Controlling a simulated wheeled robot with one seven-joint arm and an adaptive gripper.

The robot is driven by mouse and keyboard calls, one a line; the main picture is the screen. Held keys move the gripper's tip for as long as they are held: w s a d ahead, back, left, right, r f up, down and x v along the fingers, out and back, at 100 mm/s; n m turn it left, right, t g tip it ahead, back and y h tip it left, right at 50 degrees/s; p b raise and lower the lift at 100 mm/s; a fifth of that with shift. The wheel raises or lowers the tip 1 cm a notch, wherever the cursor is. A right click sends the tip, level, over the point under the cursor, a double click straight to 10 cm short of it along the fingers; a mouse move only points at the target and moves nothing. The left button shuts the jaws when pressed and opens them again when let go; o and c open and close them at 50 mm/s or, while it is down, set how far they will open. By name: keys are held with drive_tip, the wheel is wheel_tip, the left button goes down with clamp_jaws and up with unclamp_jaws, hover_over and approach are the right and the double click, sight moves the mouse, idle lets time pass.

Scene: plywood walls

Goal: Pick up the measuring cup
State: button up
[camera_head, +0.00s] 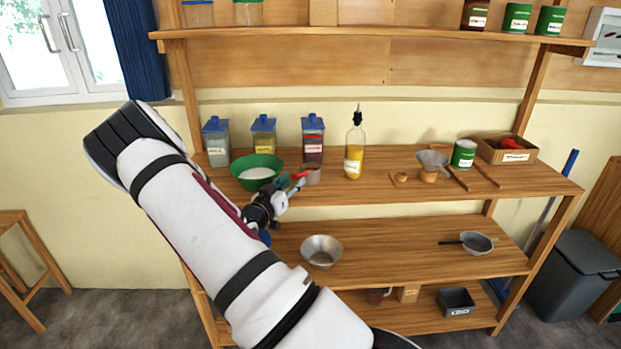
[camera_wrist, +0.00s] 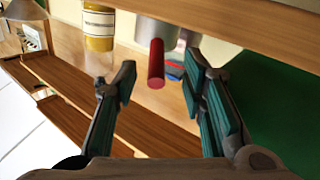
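The measuring cup (camera_head: 313,176) is a small greyish cup on the upper shelf board of the workbench, just right of the green bowl. Its red handle (camera_head: 301,175) points toward my gripper (camera_head: 291,188). My gripper is open, with teal pads apart and nothing held. The handle appears near the fingertips; I cannot tell whether it is touched.
A green bowl (camera_head: 257,180) of white contents stands close left; it also fills the right of the wrist view (camera_wrist: 280,115). A blue-lidded jar (camera_head: 312,150) is behind the cup and an oil bottle (camera_head: 354,155) to its right. A metal bowl (camera_head: 321,252) is below.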

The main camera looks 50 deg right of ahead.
sight(301, 175)
drive_tip(key=d, duration=0.4)
drive_tip(key=shift+w+d+p, duration=0.15)
drive_tip(key=shift+p, duration=0.25)
drive_tip(key=shift+w+d, duration=0.15)
drive_tip(key=shift+d, duration=0.3)
clamp_jaws()
